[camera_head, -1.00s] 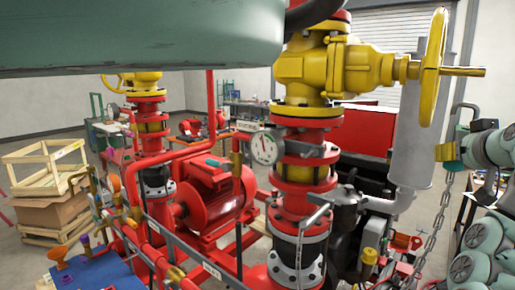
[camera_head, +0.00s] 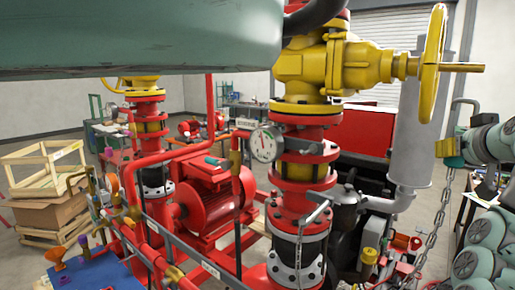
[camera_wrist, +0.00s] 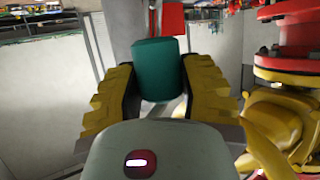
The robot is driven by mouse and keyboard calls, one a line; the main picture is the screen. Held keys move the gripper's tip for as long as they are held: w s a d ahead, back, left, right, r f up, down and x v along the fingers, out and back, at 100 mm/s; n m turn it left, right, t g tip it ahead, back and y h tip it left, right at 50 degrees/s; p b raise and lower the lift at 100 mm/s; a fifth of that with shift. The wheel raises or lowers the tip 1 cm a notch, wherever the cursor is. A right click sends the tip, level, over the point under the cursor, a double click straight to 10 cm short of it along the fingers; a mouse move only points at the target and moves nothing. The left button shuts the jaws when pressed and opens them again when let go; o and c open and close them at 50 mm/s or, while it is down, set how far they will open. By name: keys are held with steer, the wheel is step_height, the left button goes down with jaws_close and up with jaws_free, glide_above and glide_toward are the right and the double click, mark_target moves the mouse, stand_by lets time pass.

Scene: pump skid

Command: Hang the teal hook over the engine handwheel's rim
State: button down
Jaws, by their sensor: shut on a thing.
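The teal hook has a teal body (camera_wrist: 158,68) and a grey rod (camera_head: 456,112) that rises and curves over at the top. My gripper (camera_head: 449,148) is shut on the teal body at the right of the head view. In the wrist view the body sits between my two yellow finger pads. A large yellow handwheel (camera_head: 434,65), seen nearly edge-on, is at the upper right on a yellow valve (camera_head: 325,68). In the head view the hook's top is below and right of this rim, with a gap showing between them. Depth between them is unclear.
A chain (camera_head: 436,225) hangs below my gripper; its upper attachment is unclear. A grey vertical cylinder (camera_head: 412,140) stands behind the handwheel. Red flanged pipework with a gauge (camera_head: 264,145) fills the middle.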

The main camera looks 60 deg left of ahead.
steer(key=shift+s+a+b, duration=0.25)
steer(key=shift+a+b, duration=0.35)
steer(key=shift+a, duration=0.15)
steer(key=shift+s+a+b, duration=0.2)
steer(key=shift+a+b, duration=0.4)
steer(key=shift+a, duration=0.15)
steer(key=shift+d+b, duration=0.1)
steer(key=shift+b, duration=0.4)
stand_by(0.4)
steer(key=a+b, duration=0.1)
steer(key=a, duration=0.1)
steer(key=s+a+b, duration=0.1)
steer(key=a+b, duration=0.1)
steer(key=shift+s, duration=0.1)
stand_by(0.8)
